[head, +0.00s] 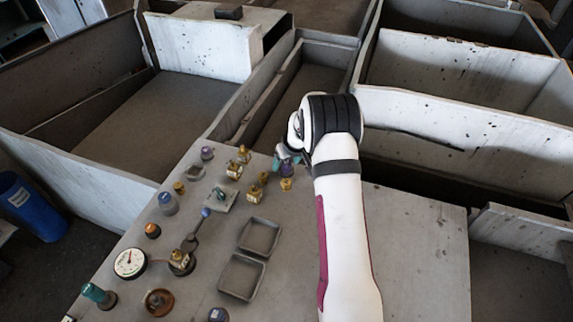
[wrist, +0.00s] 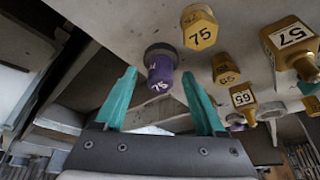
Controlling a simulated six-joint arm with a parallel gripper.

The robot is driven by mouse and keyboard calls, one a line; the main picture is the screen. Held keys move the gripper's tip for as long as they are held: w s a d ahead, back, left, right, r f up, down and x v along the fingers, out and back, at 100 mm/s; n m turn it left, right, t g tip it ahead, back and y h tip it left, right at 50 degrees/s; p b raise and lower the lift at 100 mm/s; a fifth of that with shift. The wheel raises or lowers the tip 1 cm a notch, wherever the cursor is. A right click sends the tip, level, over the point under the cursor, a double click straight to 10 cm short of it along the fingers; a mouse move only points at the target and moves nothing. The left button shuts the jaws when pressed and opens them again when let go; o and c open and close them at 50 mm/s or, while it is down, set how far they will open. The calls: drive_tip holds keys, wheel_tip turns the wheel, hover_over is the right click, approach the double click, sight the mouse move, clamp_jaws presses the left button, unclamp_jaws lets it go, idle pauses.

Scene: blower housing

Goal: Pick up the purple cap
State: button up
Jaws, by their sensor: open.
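A purple cap (wrist: 160,72) marked 75 stands on a dark round base on the panel. In the wrist view it shows between and beyond the two teal fingertips of my gripper (wrist: 159,76), which is open and empty. I cannot tell whether the fingertips reach around it. In the head view my gripper (head: 286,160) is at the panel's far edge, and a small purple piece (head: 288,171) shows just below it, partly hidden. Another purple-topped cap (head: 207,153) stands farther left.
A brass hex fitting (wrist: 199,27) marked 75 stands close beside the purple cap. More brass fittings, one marked 57 (wrist: 290,42), crowd the right. Two empty square trays (head: 243,277) and a gauge (head: 130,263) are on the panel (head: 420,260). Its right side is clear.

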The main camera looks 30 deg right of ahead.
clamp_jaws()
drive_tip(key=shift+r, duration=0.2)
